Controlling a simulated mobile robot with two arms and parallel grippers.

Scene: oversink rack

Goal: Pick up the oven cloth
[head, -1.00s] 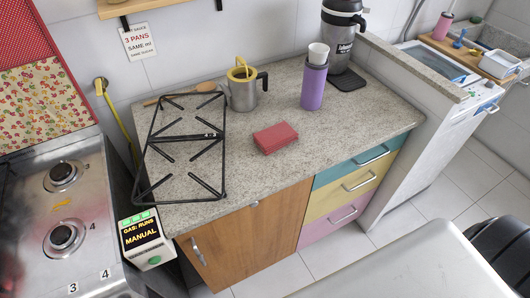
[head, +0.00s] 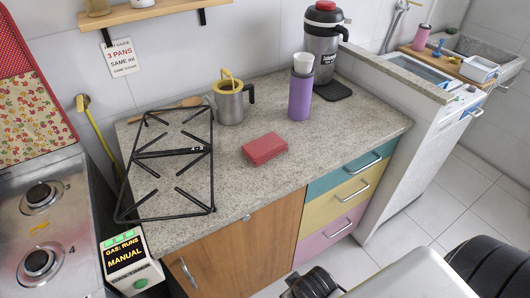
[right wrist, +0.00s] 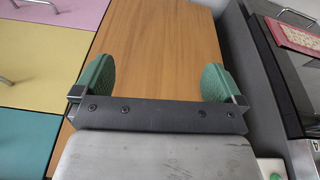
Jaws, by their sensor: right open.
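A patterned cloth with a red border (right wrist: 298,36) shows at the upper right edge of the right wrist view, against the dark oven front; it is partly cut off. I take it as the oven cloth. A red-dotted and flowered cloth (head: 30,120) also hangs upright behind the stove in the head view. My right gripper (right wrist: 157,80) is open and empty, its two green fingers apart in front of the wooden cabinet door (right wrist: 160,50). The cloth lies to the right of its fingers, not touching them. My left gripper is not in view.
The stove (head: 45,235) stands left of the stone counter (head: 330,130). On the counter are a black grate (head: 165,155), a steel mug (head: 229,105), a red block (head: 264,148), a purple bottle (head: 300,95) and a flask (head: 322,50). Floor (head: 400,235) shows right of the drawers.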

